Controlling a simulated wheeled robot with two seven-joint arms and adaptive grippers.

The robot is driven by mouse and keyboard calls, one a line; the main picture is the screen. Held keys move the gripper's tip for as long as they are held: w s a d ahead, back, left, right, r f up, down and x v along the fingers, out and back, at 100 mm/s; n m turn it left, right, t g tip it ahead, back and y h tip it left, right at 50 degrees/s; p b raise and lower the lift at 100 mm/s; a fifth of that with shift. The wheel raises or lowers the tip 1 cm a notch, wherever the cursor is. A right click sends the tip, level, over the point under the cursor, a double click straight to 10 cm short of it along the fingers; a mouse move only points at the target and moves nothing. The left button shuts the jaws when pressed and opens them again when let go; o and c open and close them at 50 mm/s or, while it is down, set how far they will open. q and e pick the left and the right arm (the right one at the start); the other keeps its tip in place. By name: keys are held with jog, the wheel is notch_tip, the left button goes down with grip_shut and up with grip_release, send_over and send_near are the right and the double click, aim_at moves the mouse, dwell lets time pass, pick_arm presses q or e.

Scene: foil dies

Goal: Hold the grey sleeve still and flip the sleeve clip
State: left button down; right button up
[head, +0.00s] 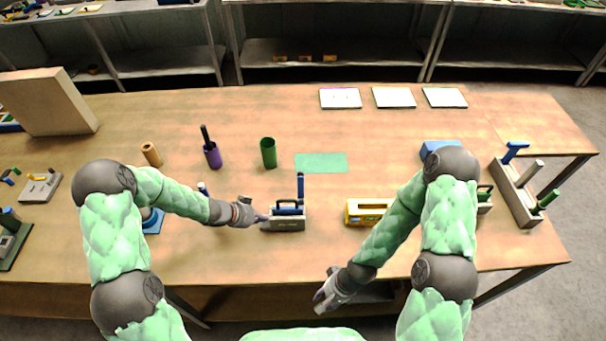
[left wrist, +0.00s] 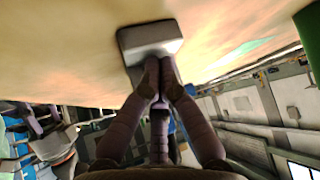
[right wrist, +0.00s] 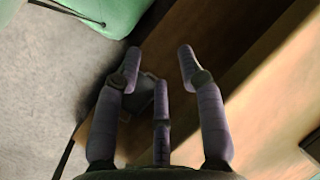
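The grey sleeve (head: 286,224) lies on the wooden table in front of me, a low block with a blue part (head: 289,208) on top. A blue upright piece (head: 300,187) stands at its far right; I cannot tell which blue part is the clip. My left gripper (head: 260,217) is at the sleeve's left end. In the left wrist view its fingertips (left wrist: 159,62) are drawn close together against the edge of the grey block (left wrist: 150,37); no grip around it shows. My right gripper (head: 322,300) is open and empty, low before the table's front edge; its spread fingers (right wrist: 160,52) show in the right wrist view.
A yellow block (head: 364,212) is right of the sleeve, partly behind my right arm. A green cup (head: 268,153), a purple cup (head: 213,156) and a green mat (head: 321,163) lie farther back. A grey tray with handled pieces (head: 515,195) stands at the right.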

notch_tip(320, 180, up, 4)
jog(key=s+a+m+g+h, duration=0.2)
jog(key=a+m+g+h, duration=0.1)
jog(key=g, duration=0.5)
jog(key=w+r+m+t, duration=0.1)
jog(key=w, duration=0.2)
jog(key=w+r+m, duration=0.1)
jog(key=w, duration=0.3)
jog(key=w+r+m+t, duration=0.1)
jog(key=w+r, duration=0.1)
jog(key=w, duration=0.2)
jog(key=shift+w+a+m+t, duration=0.15)
jog(key=shift+m+t, duration=0.15)
jog(key=shift+m, duration=0.1)
jog(key=w+r+m+t+y, duration=0.1)
jog(key=w+r+m, duration=0.15)
jog(key=w, duration=0.35)
jog(key=w+r+m+t, duration=0.1)
jog(key=w+r, duration=0.3)
jog(key=w, duration=0.1)
jog(key=m+t+y, duration=0.2)
jog(key=m+t, duration=0.1)
jog(key=m, duration=0.3)
send_near(302, 173)
jog(key=x, duration=0.8)
jog(key=shift+f, duration=0.45)
jog(key=shift+c, duration=0.3)
grip_shut()
